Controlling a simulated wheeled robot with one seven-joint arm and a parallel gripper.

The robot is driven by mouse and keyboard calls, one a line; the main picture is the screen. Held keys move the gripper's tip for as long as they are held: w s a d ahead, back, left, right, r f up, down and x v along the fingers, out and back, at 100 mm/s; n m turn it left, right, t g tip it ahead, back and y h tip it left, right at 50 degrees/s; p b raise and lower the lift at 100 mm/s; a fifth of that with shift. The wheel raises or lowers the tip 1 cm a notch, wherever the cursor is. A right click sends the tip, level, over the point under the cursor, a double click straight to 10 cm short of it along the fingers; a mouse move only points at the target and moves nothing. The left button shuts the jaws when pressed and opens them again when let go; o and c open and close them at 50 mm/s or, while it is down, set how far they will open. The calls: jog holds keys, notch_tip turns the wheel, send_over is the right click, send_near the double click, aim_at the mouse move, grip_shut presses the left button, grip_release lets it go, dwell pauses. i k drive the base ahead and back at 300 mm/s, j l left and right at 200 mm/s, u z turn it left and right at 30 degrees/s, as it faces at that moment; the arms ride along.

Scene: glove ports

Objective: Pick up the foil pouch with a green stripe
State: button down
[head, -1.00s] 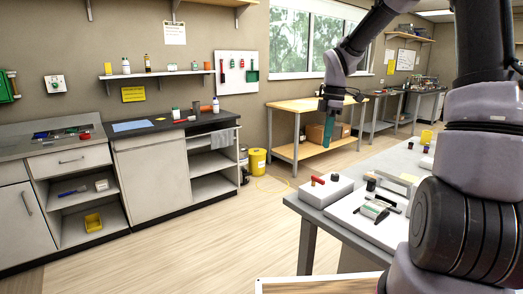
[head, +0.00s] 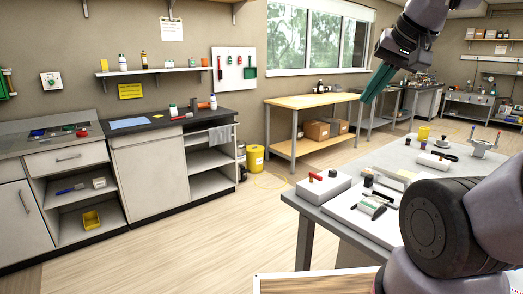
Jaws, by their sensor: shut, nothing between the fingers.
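My gripper (head: 376,84), with teal fingers, is shut and empty. It is raised in the upper right of the head view, in front of the window's right side and well above the grey table (head: 312,215). A small pale item with some green and dark parts (head: 371,207) lies on the white board (head: 350,213) near the table's front left corner. It may be the foil pouch with a green stripe, but it is too small to be sure. My gripper is apart from it, and my arm hides the table's right front part.
A white block with a red handle (head: 322,186) stands at the table's left corner. A yellow cup (head: 424,133) and several small items stand farther back. A wooden workbench (head: 312,102) and a yellow bin (head: 255,158) are beyond. The floor at left is clear.

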aim_at(372, 205)
jog(key=j+z, duration=0.1)
jog(key=z, duration=0.4)
jog(key=j+z, duration=0.15)
jog(key=z, duration=0.3)
jog(key=j+z, duration=0.1)
jog(key=z, duration=0.4)
jog(key=j+z, duration=0.15)
jog(key=z, duration=0.3)
jog(key=j+z, duration=0.15)
jog(key=z, duration=0.35)
jog(key=k+j+z, duration=0.3)
jog(key=j+z, duration=0.2)
jog(key=k+j+z, duration=0.5)
jog(key=k+j, duration=0.2)
jog(key=k, duration=0.15)
jog(key=k+j, duration=0.2)
jog(key=k, duration=0.15)
jog(key=j+z, duration=0.05)
